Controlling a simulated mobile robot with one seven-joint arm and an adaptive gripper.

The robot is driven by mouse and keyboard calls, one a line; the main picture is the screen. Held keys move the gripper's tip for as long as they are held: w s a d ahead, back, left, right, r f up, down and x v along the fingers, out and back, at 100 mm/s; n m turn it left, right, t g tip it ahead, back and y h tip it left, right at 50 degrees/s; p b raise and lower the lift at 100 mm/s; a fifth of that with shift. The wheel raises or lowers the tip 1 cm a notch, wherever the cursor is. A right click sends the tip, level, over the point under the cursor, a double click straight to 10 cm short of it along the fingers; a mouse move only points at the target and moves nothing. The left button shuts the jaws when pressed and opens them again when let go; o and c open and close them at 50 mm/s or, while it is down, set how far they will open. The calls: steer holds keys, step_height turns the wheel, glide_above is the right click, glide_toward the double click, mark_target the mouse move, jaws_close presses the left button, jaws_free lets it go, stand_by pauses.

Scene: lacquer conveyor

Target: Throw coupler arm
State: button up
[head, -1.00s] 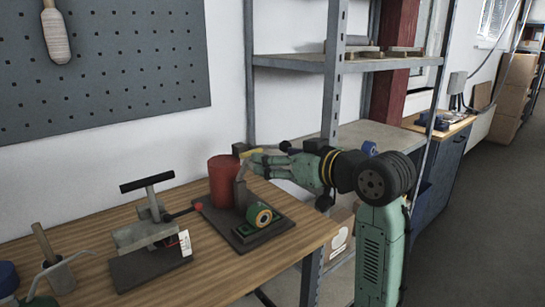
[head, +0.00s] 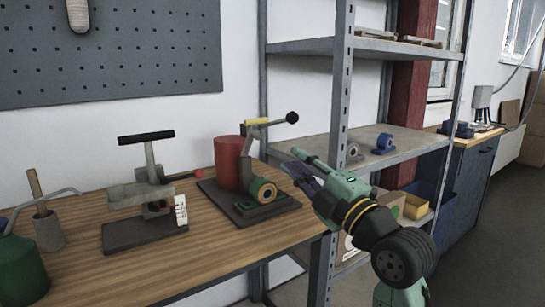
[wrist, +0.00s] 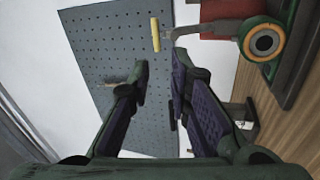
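The coupler arm (head: 273,122) is a grey lever with a yellow sleeve and a black ball at its right end. It stands out to the right from an upright post beside a red cylinder (head: 227,163) on a dark baseplate (head: 232,207). In the wrist view its yellow sleeve (wrist: 155,35) shows just beyond the fingers; the ball cannot be made out there. My gripper (head: 297,163) is right of and below the lever, apart from it. The wrist view shows the two fingers (wrist: 160,80) spread with nothing between them.
A green-and-orange roller (head: 263,190) sits on the baseplate's front. A clamp-like press with a black handle (head: 146,137) stands to the left on the bench (head: 80,270). A metal shelf rack (head: 341,90) rises close behind my arm.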

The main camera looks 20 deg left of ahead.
mark_target(257, 124)
steer(key=shift+s+d+f+n, duration=0.15)
steer(key=shift+f+n, duration=0.15)
steer(key=shift+n, duration=0.2)
steer(key=shift+c, duration=0.7)
steer(key=shift+r, duration=0.15)
steer(key=shift+c, duration=0.6)
steer(key=p+x, duration=0.2)
steer(key=x, duration=0.4)
steer(key=p+x, duration=0.2)
steer(key=x, duration=0.5)
steer(key=shift+s+r+p, duration=0.1)
steer(key=shift+r+p, duration=0.1)
steer(key=shift+p, duration=0.15)
jaws_close()
steer(key=shift+w+a, duration=0.3)
steer(key=shift+a, duration=0.05)
